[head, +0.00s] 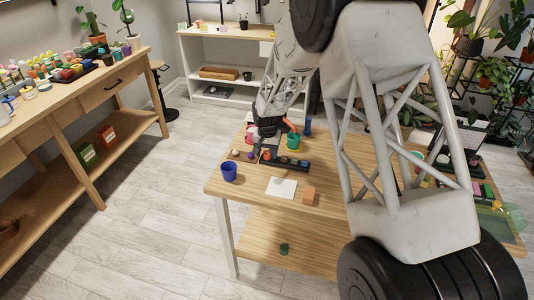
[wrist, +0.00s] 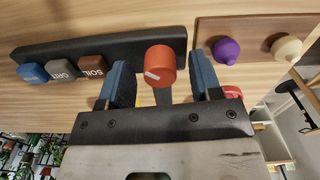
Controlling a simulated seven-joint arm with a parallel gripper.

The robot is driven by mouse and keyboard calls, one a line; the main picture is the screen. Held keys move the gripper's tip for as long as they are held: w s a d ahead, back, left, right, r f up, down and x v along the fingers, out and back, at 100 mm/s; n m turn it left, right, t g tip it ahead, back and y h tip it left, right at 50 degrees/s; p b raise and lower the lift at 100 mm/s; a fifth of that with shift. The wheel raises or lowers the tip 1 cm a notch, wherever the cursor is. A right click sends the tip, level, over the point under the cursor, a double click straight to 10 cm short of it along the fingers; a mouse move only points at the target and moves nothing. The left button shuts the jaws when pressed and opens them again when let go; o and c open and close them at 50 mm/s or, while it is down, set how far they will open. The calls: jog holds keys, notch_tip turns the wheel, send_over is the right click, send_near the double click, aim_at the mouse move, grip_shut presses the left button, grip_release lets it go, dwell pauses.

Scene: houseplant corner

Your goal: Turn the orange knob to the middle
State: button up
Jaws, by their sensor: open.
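The orange knob (wrist: 160,65) is a round cap on the black panel (wrist: 60,50), with a short white mark on its face pointing to the lower left in the wrist view. My gripper (wrist: 158,72) is open, with one blue finger on each side of the knob and a visible gap to each; I cannot tell how deep the fingers reach. Three square buttons, blue, grey "GRIT" and brown "SOIL", sit on the panel left of the knob. In the head view my gripper (head: 264,142) is over the left end of the panel (head: 293,163); the knob is small there.
A wooden board with a purple knob (wrist: 226,50) and a cream knob (wrist: 286,47) lies beside the panel. On the table stand a blue pot (head: 229,172), a green pot (head: 293,142), a white card (head: 283,187) and an orange-brown block (head: 308,195).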

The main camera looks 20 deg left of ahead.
jog(key=shift+f, duration=0.2)
jog(key=c, duration=0.9)
jog(key=shift+c, duration=0.2)
jog(key=shift+m, duration=0.5)
jog(key=m, duration=0.4)
jog(key=shift+m, duration=2.4)
